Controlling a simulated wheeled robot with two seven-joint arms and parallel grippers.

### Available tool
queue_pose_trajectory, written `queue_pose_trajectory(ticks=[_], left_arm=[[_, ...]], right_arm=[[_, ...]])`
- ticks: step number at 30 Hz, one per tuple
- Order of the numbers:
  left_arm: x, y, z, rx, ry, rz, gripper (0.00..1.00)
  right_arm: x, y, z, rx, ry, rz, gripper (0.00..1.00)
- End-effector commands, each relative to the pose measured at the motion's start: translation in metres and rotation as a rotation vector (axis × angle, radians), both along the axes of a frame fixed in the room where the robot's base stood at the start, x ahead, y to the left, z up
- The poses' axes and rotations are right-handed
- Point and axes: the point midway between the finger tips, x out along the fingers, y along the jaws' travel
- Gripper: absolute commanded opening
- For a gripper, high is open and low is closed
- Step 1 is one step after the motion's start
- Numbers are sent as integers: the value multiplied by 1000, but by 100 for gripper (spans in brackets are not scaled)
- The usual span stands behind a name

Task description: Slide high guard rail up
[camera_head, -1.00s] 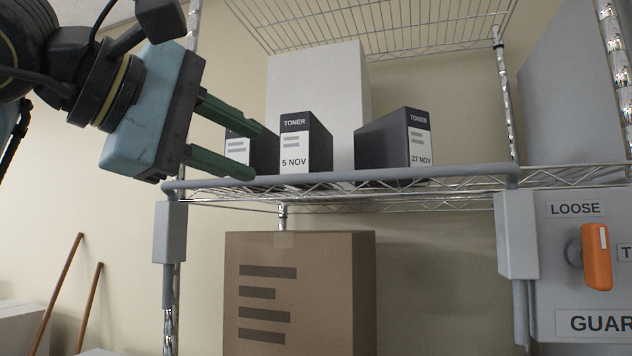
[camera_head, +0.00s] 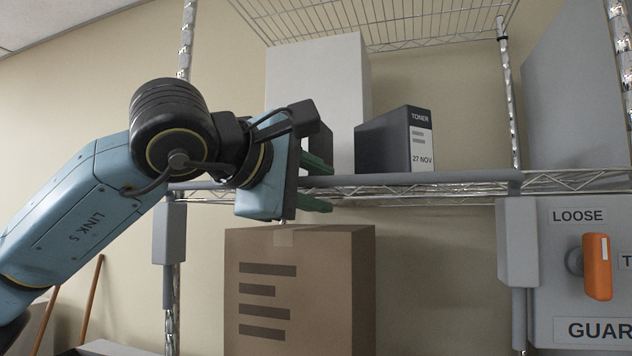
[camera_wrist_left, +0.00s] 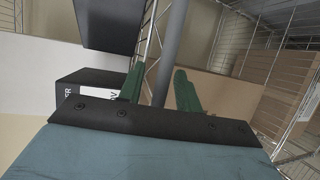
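The high guard rail (camera_head: 440,178) is a grey horizontal tube along the front of the wire shelf, with a grey block on an upright at each end. My left gripper (camera_head: 322,184) is at the left half of the rail, its two green fingers apart, one above and one below rail height. In the left wrist view the rail (camera_wrist_left: 172,45) runs between the open fingers (camera_wrist_left: 158,78); whether they touch it I cannot tell. An orange knob (camera_head: 597,267) sits on the grey panel (camera_head: 553,240) at right, under a LOOSE label. My right gripper is not in view.
A dark toner box (camera_head: 385,142) marked 27 NOV and a tall white box (camera_head: 320,80) stand on the shelf behind the rail. A brown carton (camera_head: 340,290) stands below my gripper. My arm hides other toner boxes.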

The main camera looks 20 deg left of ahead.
Motion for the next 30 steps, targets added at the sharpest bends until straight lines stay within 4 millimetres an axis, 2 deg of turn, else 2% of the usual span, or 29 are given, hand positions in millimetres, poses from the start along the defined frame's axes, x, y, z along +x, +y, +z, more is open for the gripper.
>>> queue_pose_trajectory(ticks=[5, 13, 22, 26, 30], left_arm=[[0, 0, 0, 0, 0, 0, 34], [0, 0, 0, 0, 0, -1, 0], [0, 0, 1, 0, 1, -1, 0], [0, -1, 21, -1, -3, -1, 0], [-1, 0, 54, -4, -6, 0, 0]], right_arm=[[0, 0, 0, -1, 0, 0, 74], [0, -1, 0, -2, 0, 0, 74], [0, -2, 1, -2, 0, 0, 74], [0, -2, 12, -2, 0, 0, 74], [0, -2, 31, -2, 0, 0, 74]])
